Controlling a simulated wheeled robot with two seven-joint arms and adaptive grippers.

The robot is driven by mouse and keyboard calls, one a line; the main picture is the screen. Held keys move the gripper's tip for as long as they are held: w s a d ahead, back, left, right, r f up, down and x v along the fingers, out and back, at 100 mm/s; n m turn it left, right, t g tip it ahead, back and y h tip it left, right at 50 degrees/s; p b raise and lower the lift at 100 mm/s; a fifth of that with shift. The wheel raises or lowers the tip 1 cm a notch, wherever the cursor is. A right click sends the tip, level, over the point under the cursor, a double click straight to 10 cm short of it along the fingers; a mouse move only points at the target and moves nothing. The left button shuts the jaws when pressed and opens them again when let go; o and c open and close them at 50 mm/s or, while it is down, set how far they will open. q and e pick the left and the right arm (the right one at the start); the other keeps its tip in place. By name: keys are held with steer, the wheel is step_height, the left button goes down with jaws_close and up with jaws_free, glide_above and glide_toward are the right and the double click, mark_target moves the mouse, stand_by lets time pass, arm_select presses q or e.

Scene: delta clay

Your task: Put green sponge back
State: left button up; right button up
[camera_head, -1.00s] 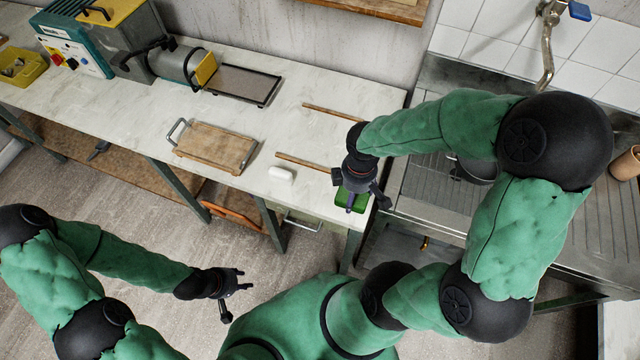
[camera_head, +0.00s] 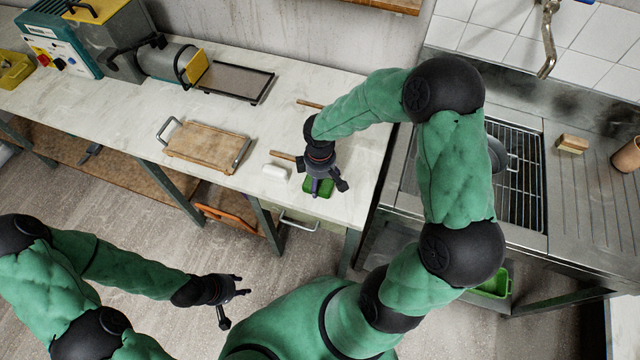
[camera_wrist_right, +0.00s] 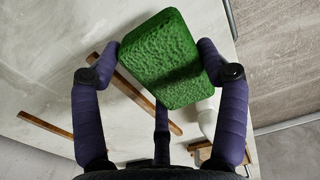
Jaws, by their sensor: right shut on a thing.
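The green sponge (camera_head: 318,188) shows under my right gripper (camera_head: 327,183), over the front part of the white table near its right end. In the right wrist view the sponge (camera_wrist_right: 165,60) is a rough green block between the fingers of my right gripper (camera_wrist_right: 170,62), which is shut on it. In that view it appears to be above the table surface, but the height is hard to tell. My left gripper (camera_head: 232,291) is empty, with its fingers spread, low over the floor at the front left.

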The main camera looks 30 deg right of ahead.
steer(key=shift+f, duration=0.95)
steer(key=shift+f+b, duration=0.2)
steer(key=shift+b, duration=0.15)
steer(key=o, duration=1.1)
steer(key=shift+r+p, duration=0.3)
steer(key=shift+r, duration=0.3)
step_height(320, 180, up, 11)
steer(key=p, duration=0.3)
steer(key=shift+r, duration=0.1)
